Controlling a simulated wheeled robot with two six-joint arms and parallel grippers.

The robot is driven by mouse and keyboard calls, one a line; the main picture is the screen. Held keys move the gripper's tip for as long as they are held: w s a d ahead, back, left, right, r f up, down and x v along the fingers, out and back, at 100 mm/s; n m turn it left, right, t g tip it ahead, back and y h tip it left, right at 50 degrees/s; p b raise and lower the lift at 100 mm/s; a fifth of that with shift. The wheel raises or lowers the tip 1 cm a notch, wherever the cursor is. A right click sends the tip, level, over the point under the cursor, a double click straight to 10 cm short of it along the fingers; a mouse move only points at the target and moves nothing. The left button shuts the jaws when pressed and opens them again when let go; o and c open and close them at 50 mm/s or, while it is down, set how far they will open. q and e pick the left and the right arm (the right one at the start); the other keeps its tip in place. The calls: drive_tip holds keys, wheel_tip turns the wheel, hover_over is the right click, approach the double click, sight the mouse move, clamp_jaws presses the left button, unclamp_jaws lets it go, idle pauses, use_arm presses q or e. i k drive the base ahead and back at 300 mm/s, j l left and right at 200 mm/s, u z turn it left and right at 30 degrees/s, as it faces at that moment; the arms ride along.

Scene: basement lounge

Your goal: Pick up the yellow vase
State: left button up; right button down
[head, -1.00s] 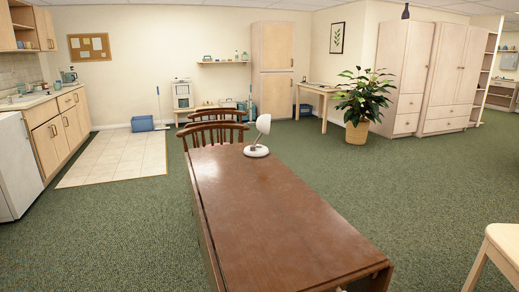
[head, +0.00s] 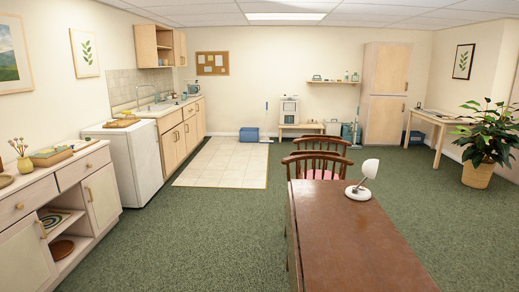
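A small yellow vase (head: 24,164) with thin dried stems stands upright on top of the light wood sideboard (head: 88,161) at the far left of the head view. It stands between a round wooden dish (head: 5,181) and a box-like item (head: 50,157). Neither of my grippers shows in the head view.
A brown table (head: 345,235) with a white lamp (head: 361,188) and wooden chairs fills the lower right. A white appliance (head: 135,158) stands past the sideboard. Green carpet (head: 190,235) lies open between sideboard and table.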

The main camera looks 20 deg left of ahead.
sight(25, 167)
drive_tip(key=u, duration=2.25)
drive_tip(key=i+l+z, duration=0.15)
drive_tip(key=i, duration=0.5)
drive_tip(key=i+z, duration=0.2)
drive_tip(key=i, duration=0.45)
drive_tip(key=i+j+z, duration=0.15)
drive_tip(key=i, duration=0.5)
drive_tip(key=i+j+z, duration=0.2)
drive_tip(key=i, duration=0.45)
drive_tip(key=i+l, duration=0.15)
drive_tip(key=i, duration=0.75)
drive_tip(key=i+l, duration=0.1)
drive_tip(key=i, duration=0.8)
